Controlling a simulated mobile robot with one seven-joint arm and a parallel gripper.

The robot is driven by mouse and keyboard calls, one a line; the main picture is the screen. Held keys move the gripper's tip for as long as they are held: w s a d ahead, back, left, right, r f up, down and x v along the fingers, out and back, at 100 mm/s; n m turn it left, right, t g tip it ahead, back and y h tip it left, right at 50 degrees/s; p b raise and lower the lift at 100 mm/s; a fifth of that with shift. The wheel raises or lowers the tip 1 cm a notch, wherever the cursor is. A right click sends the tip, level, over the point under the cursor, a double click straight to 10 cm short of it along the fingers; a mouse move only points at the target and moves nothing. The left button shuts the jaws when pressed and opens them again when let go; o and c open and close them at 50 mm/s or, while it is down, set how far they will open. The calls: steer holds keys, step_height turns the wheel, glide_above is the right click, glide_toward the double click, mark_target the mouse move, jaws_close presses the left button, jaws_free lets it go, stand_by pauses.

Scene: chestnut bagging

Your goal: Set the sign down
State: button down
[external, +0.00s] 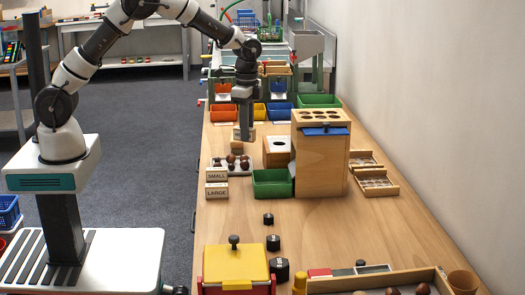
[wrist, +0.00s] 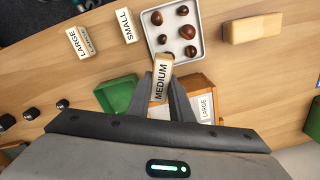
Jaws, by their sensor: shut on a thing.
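My gripper (external: 244,126) is shut on the MEDIUM sign (wrist: 161,82), a small pale wooden block with black letters. In the wrist view the sign sits between the fingertips of my gripper (wrist: 163,76). In the external view the held sign (external: 244,134) hangs above the table, behind the chestnut tray. The SMALL sign (external: 216,174) and LARGE sign (external: 216,190) stand at the table's left side; in the wrist view the SMALL sign (wrist: 126,26) and LARGE sign (wrist: 78,41) are upper left.
A pale tray (wrist: 199,48) holds several chestnuts near the held sign. A wooden block (wrist: 253,28) lies beyond it. A green bin (external: 272,184), a wooden box with a hole (external: 277,152) and a tall wooden box (external: 320,160) stand to the right. Several black weights (external: 273,243) stand in front.

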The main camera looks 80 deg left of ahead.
steer(key=w+a+m+p, duration=0.1)
steer(key=w+a+m, duration=0.2)
steer(key=a+m, duration=1.45)
steer(key=s+a+f+n, duration=0.1)
steer(key=s+a+n, duration=0.15)
steer(key=a, duration=0.55)
steer(key=s+a+f+n, duration=0.1)
steer(key=s+a+n, duration=0.15)
steer(key=a, duration=0.55)
steer(key=shift+m, duration=0.35)
steer(key=f+b, duration=0.1)
steer(key=f, duration=0.1)
steer(key=f+b, duration=0.1)
steer(key=f, duration=0.1)
steer(key=shift+s+a+f, duration=0.15)
steer(key=shift+a, duration=0.05)
steer(key=shift+f+b, duration=0.8)
steer(key=shift+f, duration=1.5)
steer(key=shift+f, duration=0.1)
steer(key=shift+f, duration=0.15)
steer(key=c, duration=1.6)
jaws_free()
